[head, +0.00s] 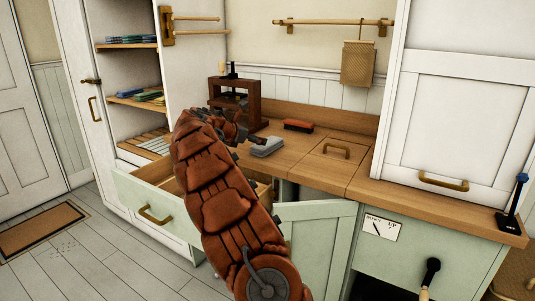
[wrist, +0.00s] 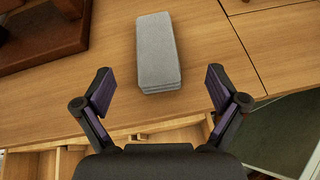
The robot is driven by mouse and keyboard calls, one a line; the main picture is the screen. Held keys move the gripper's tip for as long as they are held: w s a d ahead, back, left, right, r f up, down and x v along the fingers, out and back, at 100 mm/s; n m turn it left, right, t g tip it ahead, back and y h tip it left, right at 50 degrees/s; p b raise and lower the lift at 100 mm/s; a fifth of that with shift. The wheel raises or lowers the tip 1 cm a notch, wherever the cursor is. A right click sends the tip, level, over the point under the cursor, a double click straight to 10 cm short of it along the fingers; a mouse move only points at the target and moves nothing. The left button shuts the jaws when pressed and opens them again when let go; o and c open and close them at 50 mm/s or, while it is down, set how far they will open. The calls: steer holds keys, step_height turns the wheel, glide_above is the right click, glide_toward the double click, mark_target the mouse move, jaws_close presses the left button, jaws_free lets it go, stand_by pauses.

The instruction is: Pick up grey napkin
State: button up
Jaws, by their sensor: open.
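The grey napkin (head: 267,147) lies folded in a flat stack on the wooden counter, near its front edge. In the wrist view the napkin (wrist: 158,52) is at upper centre, ahead of my gripper and in line with the gap between the fingers. My gripper (wrist: 160,90) is open, with both fingers spread apart and nothing between them. The fingers do not touch the napkin. In the head view my gripper (head: 238,132) is left of the napkin, partly hidden by my arm.
A brown wooden rack (head: 240,98) stands left of the napkin. A red-brown brush (head: 298,126) lies behind it. An open drawer (head: 156,203) and an open green cupboard door (head: 317,240) are below the counter.

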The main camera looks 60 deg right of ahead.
mark_target(270, 140)
steer(key=d, duration=0.1)
steer(key=d+f+n, duration=0.1)
steer(key=w+d+f+n, duration=0.1)
steer(key=d, duration=0.1)
steer(key=shift+f+h+b, duration=0.1)
steer(key=shift+h+b, duration=0.2)
steer(key=shift+b, duration=0.1)
steer(key=shift+x, duration=3.75)
steer(key=shift+s, duration=0.15)
steer(key=c, duration=1.3)
